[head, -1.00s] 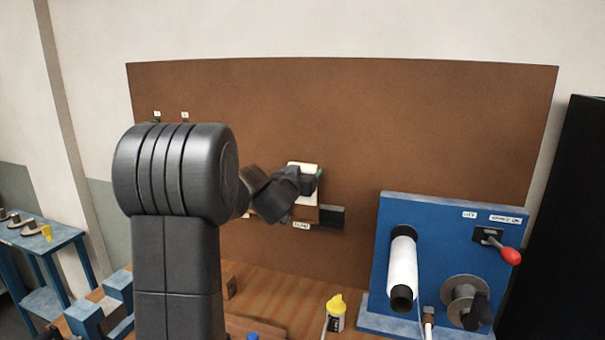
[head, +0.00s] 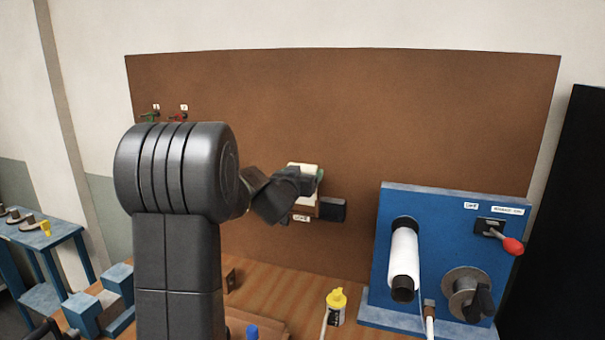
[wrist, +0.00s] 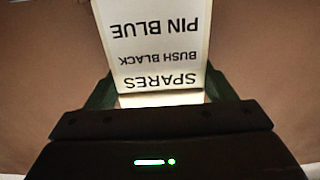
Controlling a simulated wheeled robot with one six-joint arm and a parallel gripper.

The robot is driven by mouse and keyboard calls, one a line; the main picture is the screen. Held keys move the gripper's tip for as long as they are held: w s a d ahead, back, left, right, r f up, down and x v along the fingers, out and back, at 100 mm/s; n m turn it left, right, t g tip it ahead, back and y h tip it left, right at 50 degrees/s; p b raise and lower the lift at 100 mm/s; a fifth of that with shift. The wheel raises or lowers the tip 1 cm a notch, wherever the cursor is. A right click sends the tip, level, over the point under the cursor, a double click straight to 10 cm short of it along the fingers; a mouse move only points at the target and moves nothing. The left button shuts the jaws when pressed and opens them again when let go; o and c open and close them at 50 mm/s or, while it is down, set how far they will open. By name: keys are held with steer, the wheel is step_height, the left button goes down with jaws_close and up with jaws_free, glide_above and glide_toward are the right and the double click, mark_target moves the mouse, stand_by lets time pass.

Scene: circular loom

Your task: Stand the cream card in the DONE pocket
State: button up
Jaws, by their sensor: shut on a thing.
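My gripper (wrist: 160,98) is shut on the cream card (wrist: 152,45), whose lower part sits between the two green fingers in the wrist view. Its printed lines, SPARES, BUSH BLACK and PIN BLUE, appear upside down there. In the head view, the card (head: 303,169) is upright in front of the brown board, partly covered by my gripper (head: 312,183). A small pocket (head: 304,208) with a white label (head: 301,218) is just below the card. The label is too blurred to read surely. My wrist hides part of the pocket, and I cannot tell whether the card is inside it.
A dark box (head: 332,210) is on the board (head: 430,120), right of the pocket. A blue panel (head: 450,250) with a white roll and red-knobbed lever stands at right. A yellow-capped bottle (head: 336,307) stands on the wooden bench (head: 270,292). Two small hooks are at upper left.

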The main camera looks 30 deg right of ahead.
steer(key=shift+f+b, duration=0.85)
steer(key=shift+f, duration=0.35)
steer(key=o, duration=1.1)
steer(key=shift+r, duration=0.15)
steer(key=shift+a, duration=0.1)
steer(key=b+v, duration=0.1)
steer(key=v, duration=1.2)
steer(key=shift+s+a+r+b, duration=0.1)
steer(key=shift+s+a+b, duration=0.15)
steer(key=shift+b, duration=0.15)
